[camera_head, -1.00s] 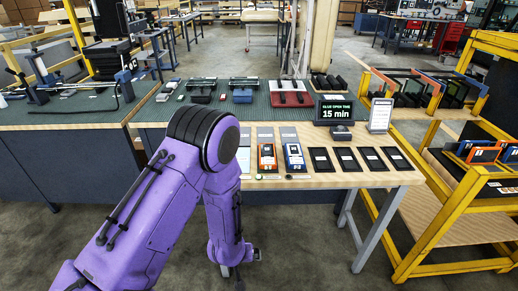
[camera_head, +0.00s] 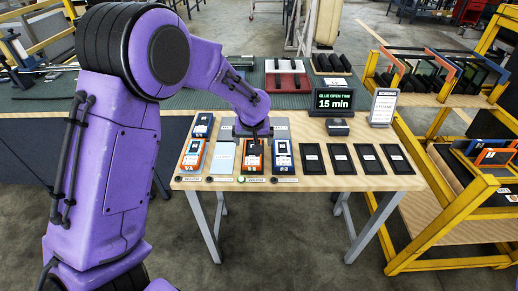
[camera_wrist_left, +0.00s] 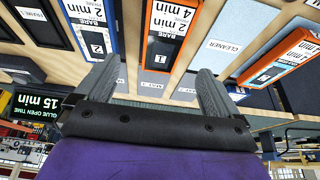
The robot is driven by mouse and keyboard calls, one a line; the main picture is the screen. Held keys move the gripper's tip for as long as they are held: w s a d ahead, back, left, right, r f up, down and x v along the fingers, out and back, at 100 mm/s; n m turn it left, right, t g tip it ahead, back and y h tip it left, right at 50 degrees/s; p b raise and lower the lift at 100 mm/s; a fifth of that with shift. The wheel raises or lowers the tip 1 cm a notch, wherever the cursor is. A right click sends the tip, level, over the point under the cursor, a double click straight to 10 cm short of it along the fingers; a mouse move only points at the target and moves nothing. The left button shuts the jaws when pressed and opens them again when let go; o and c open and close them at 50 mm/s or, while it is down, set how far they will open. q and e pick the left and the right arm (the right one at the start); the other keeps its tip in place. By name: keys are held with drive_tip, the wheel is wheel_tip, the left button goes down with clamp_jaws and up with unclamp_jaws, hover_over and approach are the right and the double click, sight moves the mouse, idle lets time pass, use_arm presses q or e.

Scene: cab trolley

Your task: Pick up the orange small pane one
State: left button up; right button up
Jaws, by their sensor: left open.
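An orange-edged flat piece (camera_head: 253,165) with a dark face lies in the row on the near table, under my left gripper (camera_head: 254,142). In the left wrist view this orange piece (camera_wrist_left: 168,35) reads "BARE" and "1" and lies beyond and between the open fingers of the gripper (camera_wrist_left: 157,78), which hold nothing. A blue-edged piece (camera_head: 284,157) marked "2" lies to its right. My right gripper is out of view.
Several black pads (camera_head: 341,158) fill the right of the table. Behind stand a "GLUE OPEN TIME 15 min" display (camera_head: 333,101) and a sign (camera_head: 383,107). A yellow trolley (camera_head: 440,220) with orange- and blue-framed panes (camera_head: 493,156) stands close on the right.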

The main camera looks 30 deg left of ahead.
sight(252, 153)
use_arm(q)
drive_tip(key=f, duration=0.1)
drive_tip(key=a+f, duration=0.1)
drive_tip(key=shift+s+f, duration=0.35)
drive_tip(key=shift+s, duration=0.05)
drive_tip(key=x, duration=0.2)
drive_tip(key=p+x, duration=0.1)
drive_tip(key=w+x, duration=0.1)
drive_tip(key=x, duration=0.1)
drive_tip(key=shift+d+f, duration=0.2)
drive_tip(key=shift+s+r, duration=0.2)
drive_tip(key=c, duration=1.3)
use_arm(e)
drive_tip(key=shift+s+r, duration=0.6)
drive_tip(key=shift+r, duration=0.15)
